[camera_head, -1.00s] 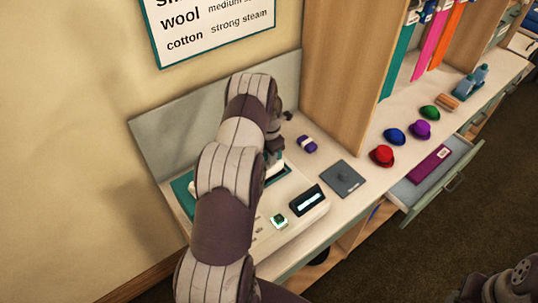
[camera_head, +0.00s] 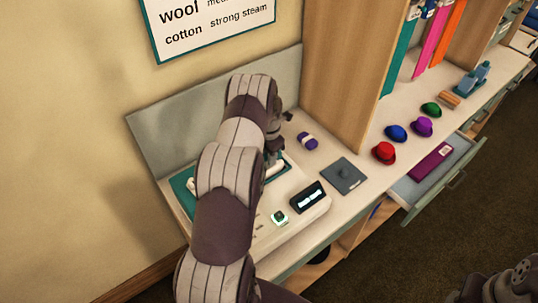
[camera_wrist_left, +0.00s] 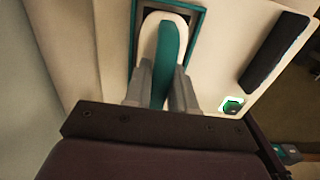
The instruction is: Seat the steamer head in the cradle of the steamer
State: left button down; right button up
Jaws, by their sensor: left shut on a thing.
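The steamer (camera_head: 296,228) is a pale unit with a dark display and a green-lit button, on the counter against the wall. My left gripper (camera_wrist_left: 162,88) is shut on the steamer head (camera_wrist_left: 167,55), a white piece with a teal strip, seen from above in the left wrist view. The head lies over the teal-framed dark recess of the cradle (camera_wrist_left: 199,32); I cannot tell whether it rests fully on the bottom. In the head view my left gripper (camera_head: 272,156) is mostly hidden by my arm, with a white bit of the head below.
A purple-and-white roll (camera_head: 307,141) and a dark square plate (camera_head: 343,175) lie right of the steamer. Beyond are small hats, red (camera_head: 383,153) and blue (camera_head: 396,133) among them. A drawer (camera_head: 437,176) stands open. A wooden partition (camera_head: 348,75) rises behind the plate.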

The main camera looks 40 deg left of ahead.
pick_arm(q)
jog(key=c, duration=0.9)
grip_release()
jog(key=shift+o, duration=0.2)
notch_tip(320, 180, up, 8)
jog(key=b, duration=0.3)
notch_tip(320, 180, up, 5)
jog(key=shift+f, duration=0.15)
